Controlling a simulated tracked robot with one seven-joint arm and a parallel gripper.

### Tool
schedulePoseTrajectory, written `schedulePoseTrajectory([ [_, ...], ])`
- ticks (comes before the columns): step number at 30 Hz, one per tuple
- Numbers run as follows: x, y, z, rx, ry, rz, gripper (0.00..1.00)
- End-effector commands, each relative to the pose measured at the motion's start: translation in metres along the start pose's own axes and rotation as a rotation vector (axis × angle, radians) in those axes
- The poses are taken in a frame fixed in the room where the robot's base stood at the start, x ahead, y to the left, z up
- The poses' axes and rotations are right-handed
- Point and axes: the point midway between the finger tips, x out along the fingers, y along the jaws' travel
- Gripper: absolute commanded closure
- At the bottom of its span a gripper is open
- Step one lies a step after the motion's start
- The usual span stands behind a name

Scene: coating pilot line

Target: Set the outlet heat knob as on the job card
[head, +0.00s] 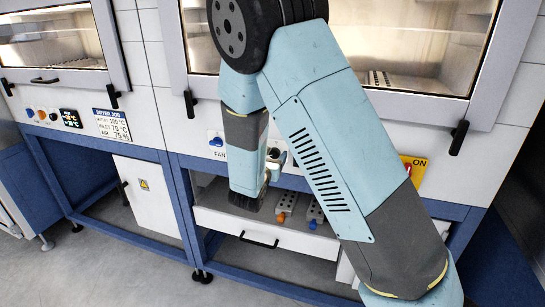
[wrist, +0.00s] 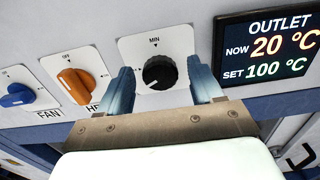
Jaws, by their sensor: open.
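The outlet heat knob is a black dial (wrist: 160,72) on a white plate marked MIN at the top; a small light mark shows low on its rim. The OUTLET display (wrist: 268,50) beside it reads NOW 20 °C and SET 100 °C. My gripper (wrist: 160,66) is open, one finger on each side of the knob in the picture; I cannot tell whether they touch it. The job card (head: 112,124) hangs at left in the head view, with 100 °C, 70 °C and 75 % in its lines; its row labels are hard to read. My arm hides most of the outlet panel there.
In the wrist view, a blue FAN knob (wrist: 17,95) and an orange knob (wrist: 76,86) sit left of the black one. Another knob panel with a display (head: 69,118) is at far left.

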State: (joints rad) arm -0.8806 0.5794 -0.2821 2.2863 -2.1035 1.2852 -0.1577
Motion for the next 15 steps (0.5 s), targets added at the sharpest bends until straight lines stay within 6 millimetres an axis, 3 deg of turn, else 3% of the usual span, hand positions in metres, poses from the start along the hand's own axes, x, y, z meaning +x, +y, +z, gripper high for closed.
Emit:
schedulePoseTrajectory([
  [3, -0.0001, 0.0000, 0.0000, 0.000, 0.000, 0.000, 0.34],
  [15, -0.0004, 0.0001, 0.0000, 0.000, 0.000, 0.000, 0.73],
])
